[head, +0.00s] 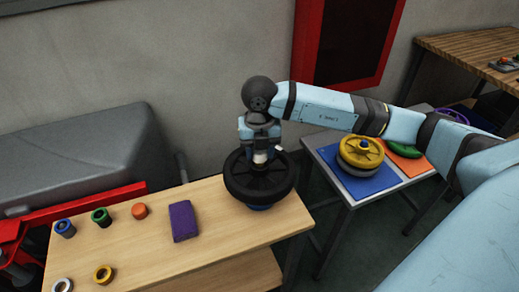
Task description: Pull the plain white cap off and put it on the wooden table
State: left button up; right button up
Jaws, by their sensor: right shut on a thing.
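A wide black wheel-like lid (243,186) sits at the right end of the wooden table (225,225), with a bit of blue under it. My right gripper (261,154) points down over the middle of this lid and is shut on a small white piece, which looks like the white cap (260,157). The fingers hide most of it, and I cannot tell whether it still touches the lid. My left gripper is not in view.
A purple block (184,221) lies left of the lid. Blue (65,228), green (101,217), orange (140,211), yellow (103,274) and white (62,285) small round parts stand farther left. Bare wood lies front centre. A grey table (338,188) holds stacked discs (360,152).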

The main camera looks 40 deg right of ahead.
jog(key=shift+r+p, duration=1.9)
jog(key=shift+r, duration=1.15)
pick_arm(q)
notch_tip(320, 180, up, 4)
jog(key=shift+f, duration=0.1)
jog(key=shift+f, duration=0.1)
pick_arm(e)
jog(key=shift+f, duration=0.15)
